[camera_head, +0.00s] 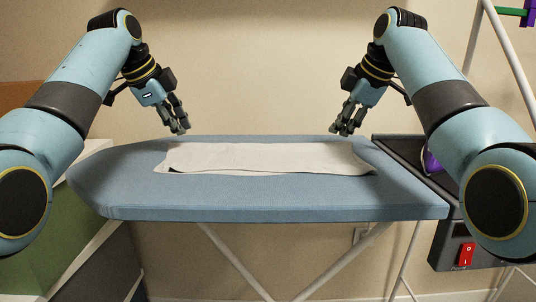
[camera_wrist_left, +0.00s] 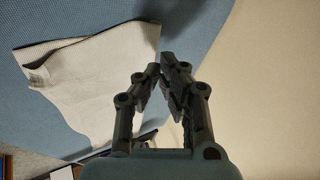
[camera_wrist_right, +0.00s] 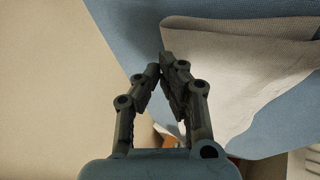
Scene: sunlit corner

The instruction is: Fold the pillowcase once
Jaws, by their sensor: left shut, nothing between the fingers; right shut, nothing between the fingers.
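The white pillowcase (camera_head: 265,158) lies as a long, narrow folded strip across the blue ironing board (camera_head: 270,200). Its near edge shows a dark gap between layers. It also shows in the left wrist view (camera_wrist_left: 90,75) and in the right wrist view (camera_wrist_right: 240,70). My left gripper (camera_head: 182,131) is shut and empty, above the far left end of the cloth. My right gripper (camera_head: 341,131) is shut and empty, above the far right end. Both are apart from the cloth.
A dark iron rest (camera_head: 400,160) with a red switch (camera_head: 466,254) is at the board's right end, partly behind my right arm. A purple object (camera_head: 432,161) sits on it. A green box (camera_head: 50,225) stands at left. A plain wall is behind the board.

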